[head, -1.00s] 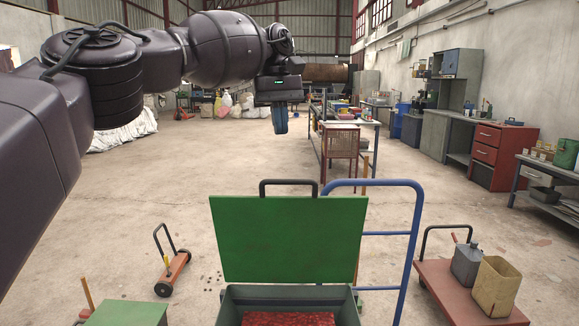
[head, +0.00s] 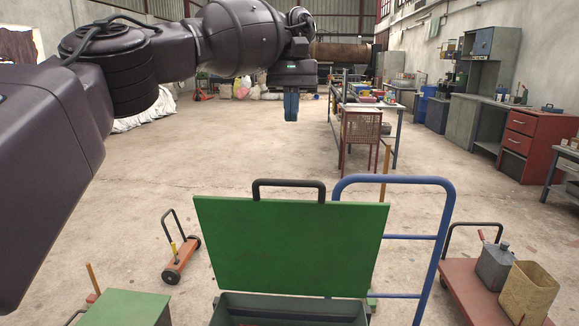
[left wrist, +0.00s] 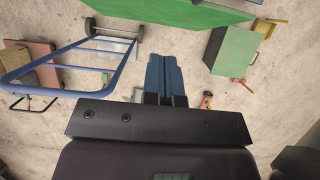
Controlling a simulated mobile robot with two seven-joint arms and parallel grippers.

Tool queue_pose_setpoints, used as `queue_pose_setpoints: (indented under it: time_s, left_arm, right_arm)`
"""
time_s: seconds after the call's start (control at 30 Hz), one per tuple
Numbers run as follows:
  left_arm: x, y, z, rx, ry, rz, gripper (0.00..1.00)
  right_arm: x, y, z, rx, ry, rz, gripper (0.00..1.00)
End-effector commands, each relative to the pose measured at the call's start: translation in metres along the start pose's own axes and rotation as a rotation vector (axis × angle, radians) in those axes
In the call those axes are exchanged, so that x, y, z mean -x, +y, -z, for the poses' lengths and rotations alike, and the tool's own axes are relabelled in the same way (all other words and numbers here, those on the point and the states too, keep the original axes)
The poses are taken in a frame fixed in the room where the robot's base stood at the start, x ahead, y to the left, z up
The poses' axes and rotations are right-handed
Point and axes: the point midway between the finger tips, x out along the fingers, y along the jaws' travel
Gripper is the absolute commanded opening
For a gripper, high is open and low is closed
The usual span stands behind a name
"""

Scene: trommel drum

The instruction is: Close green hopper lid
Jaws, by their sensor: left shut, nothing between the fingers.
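The green hopper lid (head: 290,245) stands open and upright at the back of the hopper box (head: 290,308), with a black bar handle (head: 288,185) along its top edge. In the left wrist view part of the green lid (left wrist: 180,12) shows at the top. My left gripper (head: 291,107) hangs in the air above and beyond the lid, fingers pointing down, apart from it. Its blue fingers (left wrist: 165,80) are together and empty. My right gripper is not in view.
A blue tubular rail (head: 440,240) stands right of the lid. A red cart (head: 462,285) with a grey can (head: 494,266) and a tan container (head: 528,290) is at the right. A small red trolley (head: 180,262) and a green box (head: 125,308) are at the left. Open floor lies beyond the lid.

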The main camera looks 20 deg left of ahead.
Motion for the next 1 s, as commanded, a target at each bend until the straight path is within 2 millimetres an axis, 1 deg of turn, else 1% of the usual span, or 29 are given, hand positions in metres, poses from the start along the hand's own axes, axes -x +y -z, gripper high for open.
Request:
queue_pose_setpoints:
  time_s: [0.2,0.37,0.4,0.57,0.73,1.0]
  left_arm:
    - [-0.021,0.0,0.003,-0.002,-0.004,0.0,0.0]
    - [-0.035,-0.001,0.002,-0.001,-0.001,-0.002,0.0]
    - [-0.042,0.0,0.003,-0.002,-0.003,0.0,0.0]
    - [-0.06,-0.001,0.003,0.0,-0.002,-0.001,0.0]
    - [-0.084,0.0,0.004,0.0,-0.003,0.0,0.0]
    - [-0.098,-0.001,-0.018,0.0,0.005,-0.001,0.0]
  right_arm:
    - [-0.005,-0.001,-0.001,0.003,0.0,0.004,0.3]
    - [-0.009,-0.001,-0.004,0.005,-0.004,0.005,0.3]
    - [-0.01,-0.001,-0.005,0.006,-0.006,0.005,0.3]
    - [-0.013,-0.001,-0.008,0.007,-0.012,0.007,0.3]
    - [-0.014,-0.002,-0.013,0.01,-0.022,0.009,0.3]
    - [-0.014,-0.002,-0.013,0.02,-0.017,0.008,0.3]
